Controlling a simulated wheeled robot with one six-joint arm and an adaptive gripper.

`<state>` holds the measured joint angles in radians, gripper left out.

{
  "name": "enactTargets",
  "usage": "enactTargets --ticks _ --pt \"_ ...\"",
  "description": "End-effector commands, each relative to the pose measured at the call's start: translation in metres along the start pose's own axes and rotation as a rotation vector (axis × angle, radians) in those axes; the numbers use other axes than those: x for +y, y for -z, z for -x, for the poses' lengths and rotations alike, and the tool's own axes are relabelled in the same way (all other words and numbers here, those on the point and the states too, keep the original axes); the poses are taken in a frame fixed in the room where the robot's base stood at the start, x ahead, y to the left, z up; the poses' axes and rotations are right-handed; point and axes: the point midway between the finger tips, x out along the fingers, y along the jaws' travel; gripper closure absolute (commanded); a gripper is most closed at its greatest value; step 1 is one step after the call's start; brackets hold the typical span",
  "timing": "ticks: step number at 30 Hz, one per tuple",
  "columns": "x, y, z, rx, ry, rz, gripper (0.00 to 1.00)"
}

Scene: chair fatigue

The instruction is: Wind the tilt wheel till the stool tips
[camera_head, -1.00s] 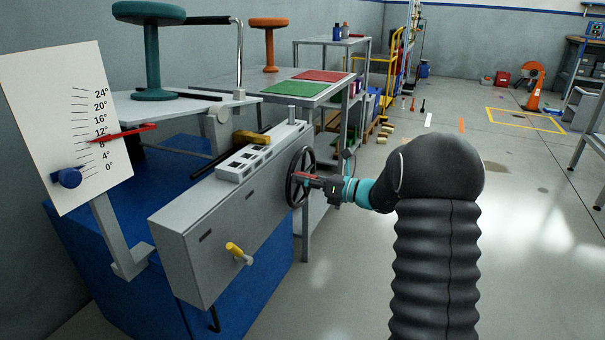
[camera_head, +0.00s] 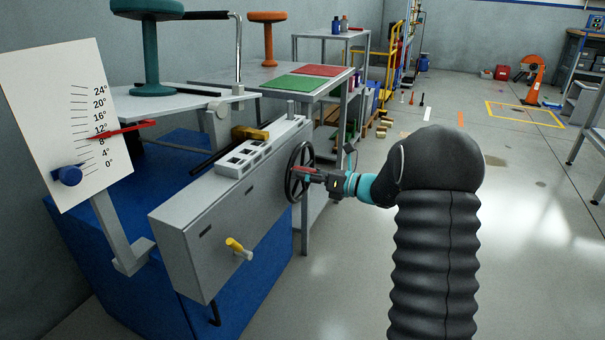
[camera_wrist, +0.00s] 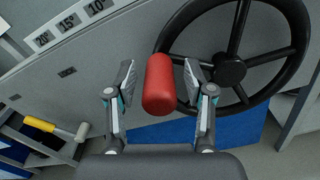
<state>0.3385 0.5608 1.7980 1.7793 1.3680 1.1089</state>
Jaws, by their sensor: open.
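The black tilt wheel (camera_head: 300,172) is on the side of the grey machine housing (camera_head: 215,215). In the wrist view, the wheel (camera_wrist: 232,70) has a red handle (camera_wrist: 159,84) at its rim. My gripper (camera_wrist: 160,95) is open with one finger on each side of the red handle, with gaps showing. In the head view my gripper (camera_head: 312,174) is at the wheel. The teal stool (camera_head: 150,50) stands on the light tilting plate (camera_head: 170,102); its top is cut off. The red pointer (camera_head: 125,129) on the angle scale (camera_head: 65,120) reads about 10°.
A yellow-tipped lever (camera_head: 238,248) sticks out of the housing's near side. A blue knob (camera_head: 68,175) is on the scale. An orange stool (camera_head: 268,40) and red and green mats (camera_head: 322,70) are on the table behind.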

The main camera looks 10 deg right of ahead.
Motion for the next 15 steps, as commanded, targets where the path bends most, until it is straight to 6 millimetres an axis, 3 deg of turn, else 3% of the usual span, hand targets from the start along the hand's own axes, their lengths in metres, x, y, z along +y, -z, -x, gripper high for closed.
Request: enactTargets --ticks 15 --pt "-0.001 0.0 0.092 0.0 0.003 0.001 0.47"
